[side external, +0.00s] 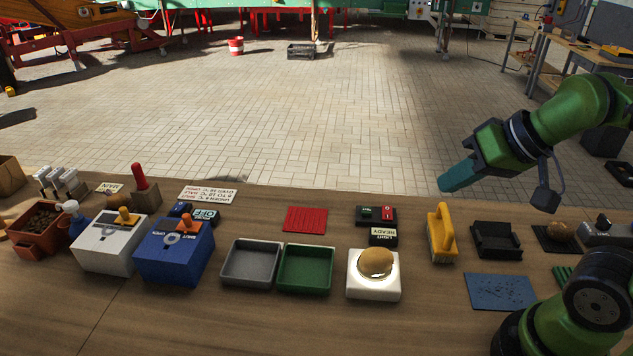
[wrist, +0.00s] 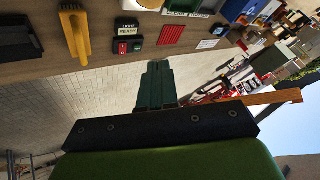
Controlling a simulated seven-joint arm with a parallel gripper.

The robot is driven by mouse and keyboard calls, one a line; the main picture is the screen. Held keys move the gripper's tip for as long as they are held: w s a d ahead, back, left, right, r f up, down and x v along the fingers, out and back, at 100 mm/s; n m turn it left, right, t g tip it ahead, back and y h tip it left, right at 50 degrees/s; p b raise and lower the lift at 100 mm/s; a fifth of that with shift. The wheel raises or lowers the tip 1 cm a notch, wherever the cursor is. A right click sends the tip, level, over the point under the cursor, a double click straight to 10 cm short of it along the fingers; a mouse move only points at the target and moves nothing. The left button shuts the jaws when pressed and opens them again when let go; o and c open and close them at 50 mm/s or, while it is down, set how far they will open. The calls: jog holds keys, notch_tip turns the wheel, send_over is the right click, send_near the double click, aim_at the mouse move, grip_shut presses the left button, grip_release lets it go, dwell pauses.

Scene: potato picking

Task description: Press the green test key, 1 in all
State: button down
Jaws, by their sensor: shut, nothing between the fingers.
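The green key (side external: 367,212) is on a small black box (side external: 376,222), beside a red key (side external: 388,213). The box stands at the back of the table, behind a black sign reading LIGHT READY (side external: 383,238). In the wrist view the box shows upside down at the top, with the green key (wrist: 136,47) right of the red key (wrist: 122,47). My gripper (side external: 443,185) is shut and empty, with teal fingers. In the side view it hangs in the air to the right of the box, apart from it. The wrist view shows the closed fingers (wrist: 158,64) too.
A potato (side external: 376,262) sits on a lit white box (side external: 373,292) in front of the sign. A yellow-handled tool (side external: 441,235) and a black holder (side external: 497,241) stand to the right. Grey (side external: 251,284) and green (side external: 305,287) trays and a red mat (side external: 306,219) lie to the left.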

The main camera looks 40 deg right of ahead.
dwell(0.3)
jog(key=n+t+h, duration=0.2)
jog(key=n, duration=1)
send_over(369, 212)
notch_tip(369, 212, down, 11)
jog(key=shift+f, duration=0.15)
jog(key=shift+f, duration=4.45)
jog(key=shift+f, duration=0.15)
